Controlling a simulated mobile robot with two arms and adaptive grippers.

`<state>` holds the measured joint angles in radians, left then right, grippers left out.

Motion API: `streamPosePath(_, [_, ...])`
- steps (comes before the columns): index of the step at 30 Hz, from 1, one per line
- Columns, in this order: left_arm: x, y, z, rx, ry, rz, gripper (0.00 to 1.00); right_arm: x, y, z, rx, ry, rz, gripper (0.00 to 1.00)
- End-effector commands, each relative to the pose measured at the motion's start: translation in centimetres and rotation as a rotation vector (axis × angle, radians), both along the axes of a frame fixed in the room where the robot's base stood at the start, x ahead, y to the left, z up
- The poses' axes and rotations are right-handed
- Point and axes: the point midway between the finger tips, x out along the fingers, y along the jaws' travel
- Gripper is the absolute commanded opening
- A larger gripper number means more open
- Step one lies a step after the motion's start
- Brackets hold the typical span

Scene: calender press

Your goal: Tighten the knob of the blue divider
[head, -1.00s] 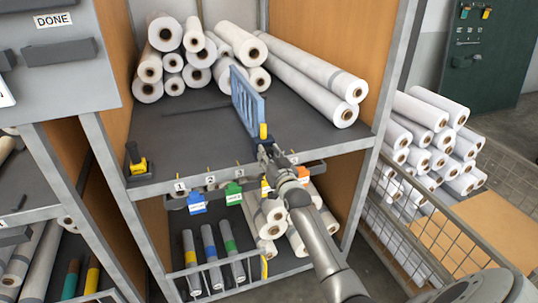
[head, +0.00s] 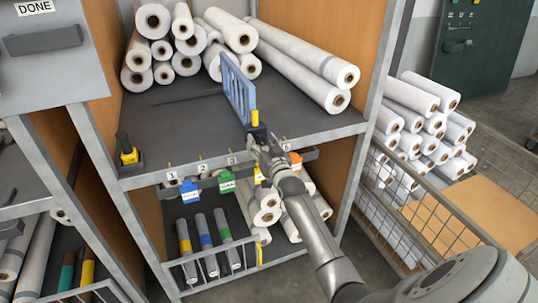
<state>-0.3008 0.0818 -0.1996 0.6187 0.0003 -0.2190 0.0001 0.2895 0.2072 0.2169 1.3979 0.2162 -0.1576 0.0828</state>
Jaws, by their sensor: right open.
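The blue divider (head: 239,88) stands upright on the dark shelf, between the pile of white rolls on the left and the long rolls on the right. Its yellow knob (head: 254,118) is at its front foot, near the shelf's front edge. My right gripper (head: 256,138) is just below and in front of the knob. It is open, and the small view does not show whether its fingers touch the knob. My left gripper is not in view.
White rolls (head: 160,48) lie on the shelf (head: 200,115). A black and yellow tool (head: 127,150) stands at the front left corner. Numbered hooks hold coloured tags (head: 227,183) below the edge. A wire cart (head: 420,205) stands at the right.

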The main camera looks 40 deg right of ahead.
Motion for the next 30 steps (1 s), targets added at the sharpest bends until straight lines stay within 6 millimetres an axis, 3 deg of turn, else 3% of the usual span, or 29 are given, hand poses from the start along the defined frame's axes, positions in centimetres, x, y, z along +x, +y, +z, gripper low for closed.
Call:
streamPosePath(18, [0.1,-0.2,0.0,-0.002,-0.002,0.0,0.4,-9.3,2.2,-0.1,0.0,0.002,-0.001,0.54])
streamPosePath(30, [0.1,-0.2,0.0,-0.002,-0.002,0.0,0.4,-10.9,2.6,0.0,0.0,0.001,0.0,0.54])
